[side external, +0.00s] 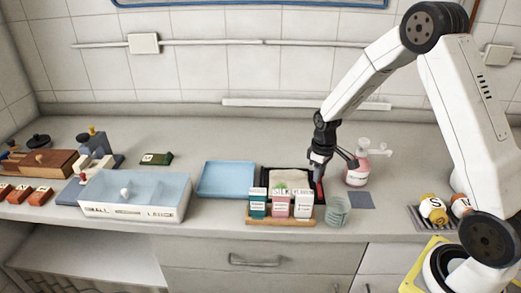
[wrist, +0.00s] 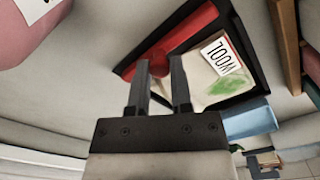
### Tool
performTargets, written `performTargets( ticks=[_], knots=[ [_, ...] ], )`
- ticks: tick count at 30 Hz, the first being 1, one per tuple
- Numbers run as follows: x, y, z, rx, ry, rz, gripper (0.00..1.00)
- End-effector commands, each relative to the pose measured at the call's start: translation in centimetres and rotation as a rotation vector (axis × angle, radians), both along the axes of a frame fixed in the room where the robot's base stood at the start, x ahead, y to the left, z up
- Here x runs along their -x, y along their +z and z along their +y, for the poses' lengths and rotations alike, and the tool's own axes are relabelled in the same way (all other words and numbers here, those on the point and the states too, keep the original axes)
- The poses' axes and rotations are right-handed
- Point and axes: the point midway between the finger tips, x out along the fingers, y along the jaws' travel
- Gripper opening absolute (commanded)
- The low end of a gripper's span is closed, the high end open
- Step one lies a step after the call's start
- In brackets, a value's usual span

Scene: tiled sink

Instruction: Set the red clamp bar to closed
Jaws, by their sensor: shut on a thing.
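The red clamp bar (wrist: 194,30) lies along one side of a black frame (wrist: 262,72) in the wrist view. A rounded red part of it sits between my gripper's (wrist: 160,68) two fingers, which are shut on it. The fingers hide some of the bar. In the side view, my gripper (side external: 318,172) points down at the right side of the black frame (side external: 267,170), with a little of the red bar (side external: 319,189) showing below it. Inside the frame is pale cloth with a white WOOL label (wrist: 221,58) and a green patch (wrist: 222,86).
A pink bottle (side external: 355,174) and a clear greenish cup (side external: 338,212) stand close to the right of my gripper. A wooden rack (side external: 280,221) with several small boxes is in front of the frame. A blue tray (side external: 227,179) is to its left.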

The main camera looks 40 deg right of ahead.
Motion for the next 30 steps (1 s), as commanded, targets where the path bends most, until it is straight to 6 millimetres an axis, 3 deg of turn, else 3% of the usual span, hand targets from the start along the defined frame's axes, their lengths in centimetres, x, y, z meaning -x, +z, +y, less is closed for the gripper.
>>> performTargets(
  ticks=[19,30],
  knots=[
    [-0.1,0.1,0.0,0.001,0.0,0.0,0.0],
    [-2.5,0.1,2.5,0.001,0.002,-0.003,0.0]
  ],
)
